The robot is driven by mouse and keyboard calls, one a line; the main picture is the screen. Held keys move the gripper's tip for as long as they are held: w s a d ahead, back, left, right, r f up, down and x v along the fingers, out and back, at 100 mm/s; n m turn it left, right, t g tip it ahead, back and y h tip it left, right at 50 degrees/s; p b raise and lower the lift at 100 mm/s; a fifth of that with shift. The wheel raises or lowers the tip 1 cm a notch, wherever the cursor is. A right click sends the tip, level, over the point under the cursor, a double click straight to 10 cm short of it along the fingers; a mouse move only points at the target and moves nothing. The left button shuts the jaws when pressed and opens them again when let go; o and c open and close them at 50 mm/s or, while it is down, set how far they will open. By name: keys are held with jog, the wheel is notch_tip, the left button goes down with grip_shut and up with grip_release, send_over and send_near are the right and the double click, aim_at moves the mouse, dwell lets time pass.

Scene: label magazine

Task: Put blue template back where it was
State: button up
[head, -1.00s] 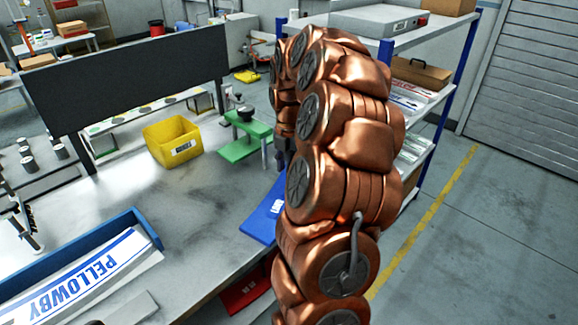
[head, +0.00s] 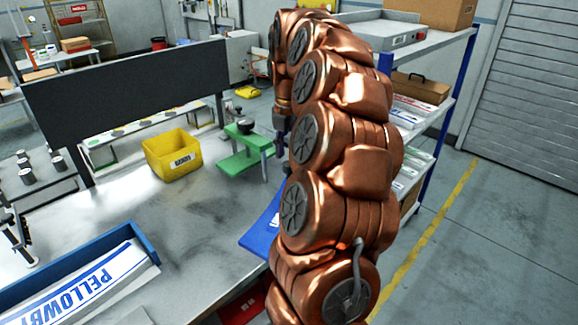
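The blue template (head: 260,238) lies flat at the right edge of the grey workbench, partly hidden behind my arm. A bit of a white label shows on it. A dark part at the end of my arm, which looks like my gripper (head: 280,122), shows at the arm's left edge, above and behind the template, apart from it in the picture. My arm hides the fingers, so I cannot tell whether they are open or hold anything.
A green fixture with a dark knob (head: 246,148) stands on the bench behind the template. A yellow bin (head: 172,158) is left of it. A blue tray (head: 75,265) with PELLOWBY labels is front left. A shelf rack (head: 455,95) stands at right. The bench middle is clear.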

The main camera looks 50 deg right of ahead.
jog(key=shift+r, duration=1.7)
jog(key=shift+a, duration=0.15)
jog(key=s+a+f+m, duration=0.1)
jog(key=s+a+m, duration=0.25)
jog(key=a, duration=0.75)
jog(key=s+a+f+m, duration=0.2)
jog(key=a+m, duration=0.2)
jog(key=a, duration=0.7)
jog(key=s+a+f+m+g, duration=0.1)
jog(key=s+a+f+m, duration=0.3)
jog(key=s, duration=0.4)
jog(key=s+a+f+m, duration=0.5)
jog(key=s+a+m, duration=0.1)
jog(key=s+m, duration=0.3)
jog(key=shift+s+a+f+g, duration=0.2)
jog(key=shift+s+a+g, duration=0.05)
jog(key=shift+a+g, duration=0.15)
